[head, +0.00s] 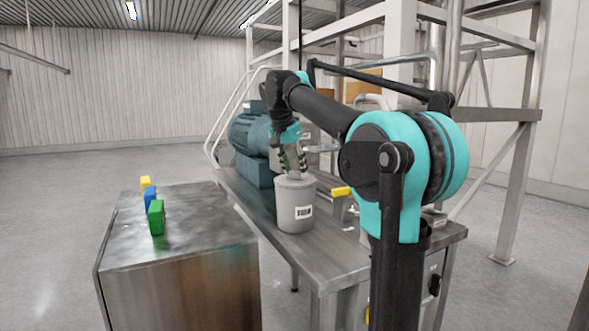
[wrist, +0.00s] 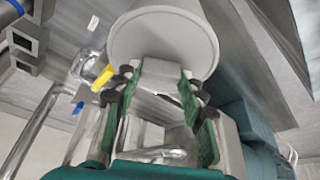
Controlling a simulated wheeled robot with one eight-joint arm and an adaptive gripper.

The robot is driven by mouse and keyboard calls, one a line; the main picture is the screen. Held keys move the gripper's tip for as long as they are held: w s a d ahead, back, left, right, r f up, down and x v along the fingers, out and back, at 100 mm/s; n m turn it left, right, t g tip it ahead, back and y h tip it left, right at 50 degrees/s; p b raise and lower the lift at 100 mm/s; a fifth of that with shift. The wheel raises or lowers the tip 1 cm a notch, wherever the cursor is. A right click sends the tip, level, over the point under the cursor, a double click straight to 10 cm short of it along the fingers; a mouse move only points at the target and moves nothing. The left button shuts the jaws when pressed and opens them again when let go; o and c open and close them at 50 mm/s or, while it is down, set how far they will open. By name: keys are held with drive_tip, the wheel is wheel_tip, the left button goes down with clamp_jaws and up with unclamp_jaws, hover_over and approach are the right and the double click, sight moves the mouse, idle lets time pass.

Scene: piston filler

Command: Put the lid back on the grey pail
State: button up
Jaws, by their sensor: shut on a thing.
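The grey pail (head: 295,213) stands upright on the steel bench, with a white label on its side. A light grey round lid (wrist: 163,45) fills the upper middle of the wrist view; in the head view it is at the pail's mouth. I cannot tell whether it is fully seated. My gripper (head: 292,172) points down over the pail, and its fingers (wrist: 160,80) are shut on the lid near its middle.
A teal motor (head: 250,135) stands behind the pail on the left of the steel bench (head: 325,265). A yellow item (head: 341,191) is right of the pail. Green (head: 156,217), blue (head: 150,197) and yellow (head: 146,182) blocks sit on the metal cabinet (head: 200,215) at left.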

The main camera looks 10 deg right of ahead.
drive_tip(key=o, duration=1.2)
drive_tip(key=shift+o, duration=0.5)
drive_tip(key=o, duration=0.4)
drive_tip(key=shift+r, duration=3.5)
clamp_jaws()
